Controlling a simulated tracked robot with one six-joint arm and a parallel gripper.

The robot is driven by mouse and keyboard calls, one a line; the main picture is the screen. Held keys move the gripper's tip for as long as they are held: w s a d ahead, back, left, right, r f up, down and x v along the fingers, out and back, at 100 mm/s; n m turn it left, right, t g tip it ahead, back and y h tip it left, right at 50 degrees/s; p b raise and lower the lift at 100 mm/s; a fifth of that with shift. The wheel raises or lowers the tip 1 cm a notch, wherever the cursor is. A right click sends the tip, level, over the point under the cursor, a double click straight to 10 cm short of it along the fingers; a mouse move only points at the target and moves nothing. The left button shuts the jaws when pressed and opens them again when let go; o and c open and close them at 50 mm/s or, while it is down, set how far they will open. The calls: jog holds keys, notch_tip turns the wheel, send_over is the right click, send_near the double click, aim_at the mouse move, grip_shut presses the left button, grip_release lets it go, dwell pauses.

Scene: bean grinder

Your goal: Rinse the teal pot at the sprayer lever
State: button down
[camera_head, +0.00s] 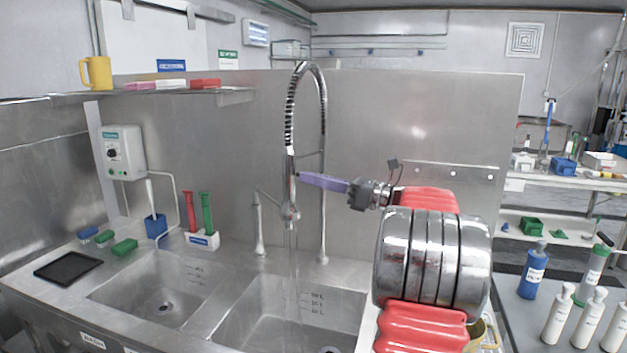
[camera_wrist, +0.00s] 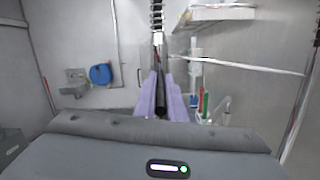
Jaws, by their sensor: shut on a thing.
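The tall spring-hose sprayer (camera_head: 290,165) stands behind the double sink. My gripper (camera_head: 299,177) reaches it from the right, with its purple fingers at the sprayer's handle. In the wrist view, the purple fingers (camera_wrist: 161,84) are closed on either side of a dark bar, the sprayer lever (camera_wrist: 160,98). Faint streaks of water fall below the spray head into the right basin (camera_head: 262,312). I cannot make out a teal pot in either view; my arm hides part of the right basin and counter.
The left basin (camera_head: 150,285) is empty. A black tray (camera_head: 68,268), green sponges and a holder (camera_head: 203,241) with red and green brushes lie left and behind. A yellow mug (camera_head: 97,72) stands on the shelf. Bottles (camera_head: 560,315) stand at the right.

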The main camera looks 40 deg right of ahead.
jog(key=c, duration=1.8)
grip_release()
jog(key=shift+s, duration=0.15)
jog(key=v, duration=1.3)
jog(key=shift+s+d+f, duration=0.1)
jog(key=shift+s+d, duration=0.1)
jog(key=shift+s, duration=0.05)
